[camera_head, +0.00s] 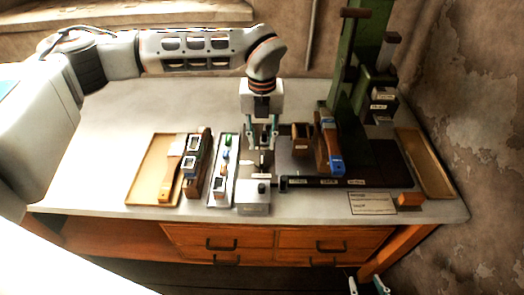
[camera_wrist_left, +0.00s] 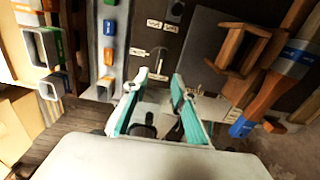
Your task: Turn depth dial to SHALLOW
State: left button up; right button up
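My left gripper (camera_head: 262,146) is pointing down over the middle of the bench, its fingers apart with nothing gripped. It also shows open in the left wrist view (camera_wrist_left: 159,76). Beyond its fingertips in that view is a dark plate with small white labels (camera_wrist_left: 155,23) and a small metal pointer-like part (camera_wrist_left: 160,58). This may be the depth dial; its label text and setting are too small to read. A grey box (camera_head: 254,206) with a black knob (camera_head: 261,188) stands in front of the gripper. My right gripper (camera_head: 367,285) is open and empty at the bottom edge, below the bench front.
The green press column (camera_head: 359,60) stands at the back right. A brown block (camera_head: 300,140) and a blue-tipped wooden tool (camera_head: 335,160) are right of the gripper. Stamp racks (camera_head: 197,165) and a tray (camera_head: 145,172) are left. The bench's left back is clear.

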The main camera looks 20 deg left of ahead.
pick_arm(q)
notch_tip(320, 180, up, 5)
dwell(0.3)
dwell(0.4)
